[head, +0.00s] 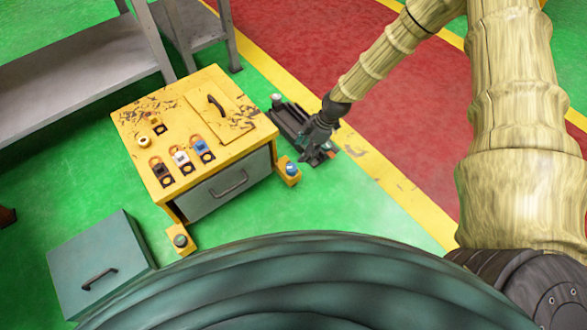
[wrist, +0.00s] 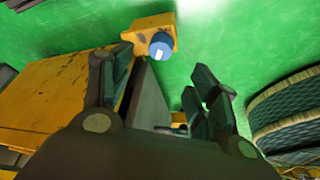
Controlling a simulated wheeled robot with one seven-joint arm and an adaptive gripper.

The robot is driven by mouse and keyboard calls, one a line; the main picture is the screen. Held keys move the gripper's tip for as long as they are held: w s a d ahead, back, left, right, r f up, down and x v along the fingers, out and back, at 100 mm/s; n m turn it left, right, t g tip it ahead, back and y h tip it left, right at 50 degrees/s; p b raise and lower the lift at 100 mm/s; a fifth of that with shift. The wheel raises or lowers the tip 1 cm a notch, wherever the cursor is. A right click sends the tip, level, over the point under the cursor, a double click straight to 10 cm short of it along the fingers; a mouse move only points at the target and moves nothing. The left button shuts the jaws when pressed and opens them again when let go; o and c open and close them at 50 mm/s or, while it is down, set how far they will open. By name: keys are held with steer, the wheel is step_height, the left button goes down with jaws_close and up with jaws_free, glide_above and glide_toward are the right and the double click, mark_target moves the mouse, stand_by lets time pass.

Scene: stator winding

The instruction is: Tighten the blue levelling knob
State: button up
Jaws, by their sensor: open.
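The blue levelling knob (head: 291,168) sits on a yellow foot bracket at the front right corner of the yellow cabinet (head: 127,121). It also shows in the wrist view (wrist: 161,46), at top centre with a white mark on it. My gripper (head: 318,157) is beside the cabinet's right side, close to the knob and to its right in the head view. In the wrist view my gripper (wrist: 155,80) is open, with its two dark fingers apart and nothing between them. The knob appears beyond the fingertips, apart from them.
Another foot with a dark knob (head: 180,240) is at the cabinet's front left. Several small coloured parts lie on the cabinet top. A teal drawer-like box (head: 100,262) is on the floor at left. A dark object (head: 287,117) lies behind my gripper.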

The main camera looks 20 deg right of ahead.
mark_target(293, 167)
steer(key=b+x, duration=0.4)
steer(key=x, duration=0.6)
steer(key=shift+f, duration=0.25)
steer(key=shift+c, duration=0.2)
steer(key=c, duration=1)
